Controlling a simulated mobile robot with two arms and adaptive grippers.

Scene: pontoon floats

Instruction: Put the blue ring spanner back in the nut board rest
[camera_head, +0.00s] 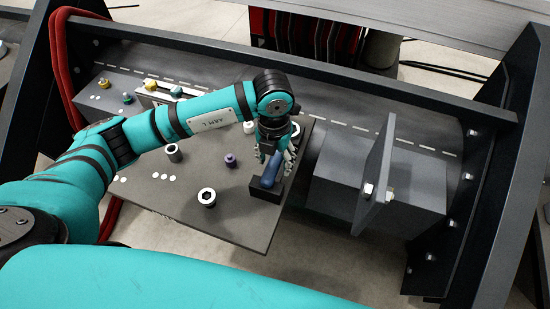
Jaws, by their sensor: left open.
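The blue ring spanner (269,171) stands tilted, with its lower end in or against a small black block, which looks like the rest (264,192), at the right edge of the grey nut board (235,228). How deep it sits is not clear. My left gripper (275,156) points down right over the spanner. Its fingers are open around the spanner's upper part, and I cannot tell whether they touch it. The gripper hides the spanner's top end. My right gripper is not in view.
On the board stand a large pale nut (207,197), a purple one (230,160) and a grey one (173,152). A grey block with an upright plate (374,175) stands close on the right. Dark frame beams (290,90) enclose the area.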

